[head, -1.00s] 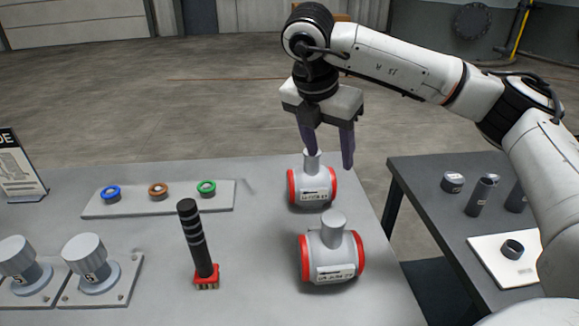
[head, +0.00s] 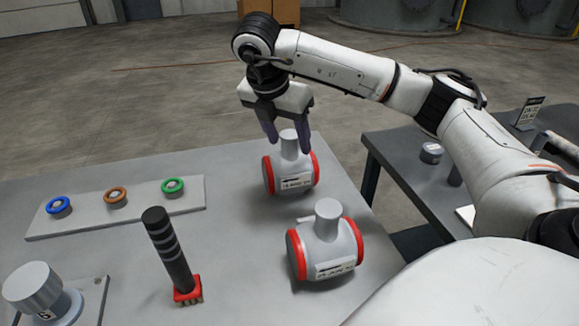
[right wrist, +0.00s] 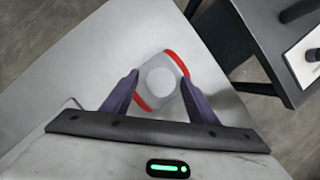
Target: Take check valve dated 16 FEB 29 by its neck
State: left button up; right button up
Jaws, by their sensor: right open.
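Two grey check valves with red end rings stand on the grey table, necks up. The back valve (head: 290,176) and the front valve (head: 325,250) each carry a white date label, too small to read surely. My right gripper (head: 287,148) is open at the back valve, its purple fingers pointing down on either side of the neck (head: 289,142). In the right wrist view, the valve's round neck top (right wrist: 160,78) shows between the open fingertips (right wrist: 160,77), with gaps at both sides. My left gripper is not in view.
A black-banded brush with a red base (head: 170,255) stands left of the front valve. A plate (head: 140,212) holds blue, orange and green rings. A grey knob (head: 38,290) is at front left. A dark side table (head: 395,165) stands right, across a gap.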

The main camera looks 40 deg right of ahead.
jog(key=shift+x, duration=0.75)
jog(key=shift+d, duration=0.1)
jog(key=c, duration=1.2)
jog(key=shift+o, duration=0.2)
jog(key=shift+r, duration=0.1)
